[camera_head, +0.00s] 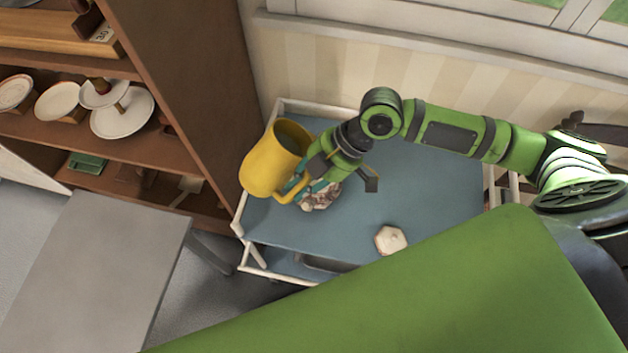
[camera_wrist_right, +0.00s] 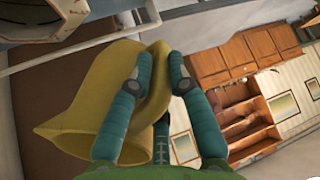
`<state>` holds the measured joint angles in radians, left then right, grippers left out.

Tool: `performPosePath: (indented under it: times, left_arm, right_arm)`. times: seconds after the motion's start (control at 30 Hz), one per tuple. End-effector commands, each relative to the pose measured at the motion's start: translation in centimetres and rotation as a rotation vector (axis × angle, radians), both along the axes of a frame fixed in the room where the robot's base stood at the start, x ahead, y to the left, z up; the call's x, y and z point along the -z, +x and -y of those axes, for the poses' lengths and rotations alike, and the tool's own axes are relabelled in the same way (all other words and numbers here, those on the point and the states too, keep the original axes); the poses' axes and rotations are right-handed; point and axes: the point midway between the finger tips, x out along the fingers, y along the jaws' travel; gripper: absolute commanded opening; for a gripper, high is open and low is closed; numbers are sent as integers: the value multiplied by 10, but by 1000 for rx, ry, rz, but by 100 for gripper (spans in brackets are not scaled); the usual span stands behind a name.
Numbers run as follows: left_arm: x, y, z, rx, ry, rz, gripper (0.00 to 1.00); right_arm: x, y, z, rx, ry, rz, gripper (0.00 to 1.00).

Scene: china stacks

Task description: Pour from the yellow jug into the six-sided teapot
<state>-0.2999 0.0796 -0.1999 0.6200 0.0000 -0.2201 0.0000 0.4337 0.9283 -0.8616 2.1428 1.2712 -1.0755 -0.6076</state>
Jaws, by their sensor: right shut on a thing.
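The yellow jug (camera_head: 259,172) is held up at the left end of the blue-topped cart (camera_head: 440,185). It seems tilted, its open mouth toward the upper right. My right gripper (camera_head: 294,187) is shut on its handle side; in the right wrist view the fingers (camera_wrist_right: 160,62) close on the yellow jug (camera_wrist_right: 85,108). A patterned pot (camera_head: 321,199), apparently the six-sided teapot, stands on the cart just right of the jug, partly hidden by my gripper. A six-sided open rim (camera_wrist_right: 45,30) shows at the wrist view's top left. No stream is visible. My left gripper is out of view.
A pale six-sided lid (camera_head: 391,240) lies on the cart's front part. A brown shelf unit (camera_head: 205,100) with plates stands close to the cart's left. A grey table (camera_head: 105,265) is at the lower left. The cart top's right part is clear.

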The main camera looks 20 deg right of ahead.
Motion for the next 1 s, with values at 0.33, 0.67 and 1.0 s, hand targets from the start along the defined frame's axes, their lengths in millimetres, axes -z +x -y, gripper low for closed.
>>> performPosePath:
  times: [0.33, 0.67, 1.0]
  left_arm:
    - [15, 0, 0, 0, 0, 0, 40]
    - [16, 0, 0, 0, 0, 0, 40]
    - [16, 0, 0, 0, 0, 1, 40]
  right_arm:
    - [3, 2, -1, -1, 76, 14, 0]
    - [1, 2, -2, 0, 97, 16, 0]
    - [1, 2, -2, -1, 96, 17, 0]
